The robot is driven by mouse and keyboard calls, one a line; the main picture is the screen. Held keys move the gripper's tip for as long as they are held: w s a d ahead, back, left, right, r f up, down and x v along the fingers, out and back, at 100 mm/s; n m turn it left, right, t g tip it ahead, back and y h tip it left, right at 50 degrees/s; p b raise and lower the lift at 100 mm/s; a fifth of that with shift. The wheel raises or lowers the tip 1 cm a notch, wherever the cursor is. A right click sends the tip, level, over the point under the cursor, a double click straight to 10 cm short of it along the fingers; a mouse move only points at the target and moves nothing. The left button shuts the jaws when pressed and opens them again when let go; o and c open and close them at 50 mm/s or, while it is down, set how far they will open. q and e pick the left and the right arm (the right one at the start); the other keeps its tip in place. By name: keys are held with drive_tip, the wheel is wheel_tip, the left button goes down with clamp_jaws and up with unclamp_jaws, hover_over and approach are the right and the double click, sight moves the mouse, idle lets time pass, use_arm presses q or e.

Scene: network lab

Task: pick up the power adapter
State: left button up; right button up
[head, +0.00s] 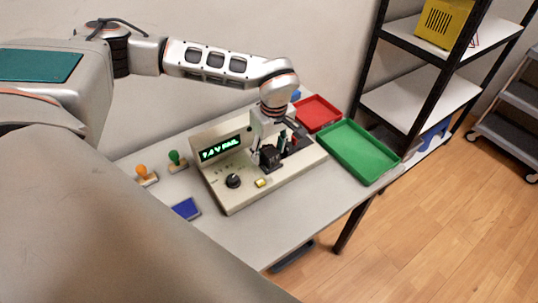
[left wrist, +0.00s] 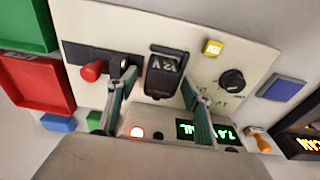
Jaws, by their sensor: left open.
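The power adapter is a black block marked 12V (left wrist: 163,76), seated upright on the cream tester (left wrist: 250,50). In the head view the adapter (head: 270,157) sits near the tester's middle, partly hidden by my gripper. My left gripper (head: 268,143) is above the tester, pointing down at the adapter. In the left wrist view my left gripper (left wrist: 158,98) is open, with one finger on each side of the adapter's near end. I cannot tell whether the fingers touch it. My right gripper is not in view.
The tester has a lit green display (head: 220,149), a black knob (head: 233,181), a yellow button (head: 261,183) and a red-handled lever (left wrist: 93,71). A red tray (head: 318,112) and a green tray (head: 348,150) stand right. Two stamps and a blue pad (head: 186,209) lie left.

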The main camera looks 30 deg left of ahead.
use_arm(q)
drive_tip(key=c, duration=1.3)
drive_tip(key=shift+r, duration=0.1)
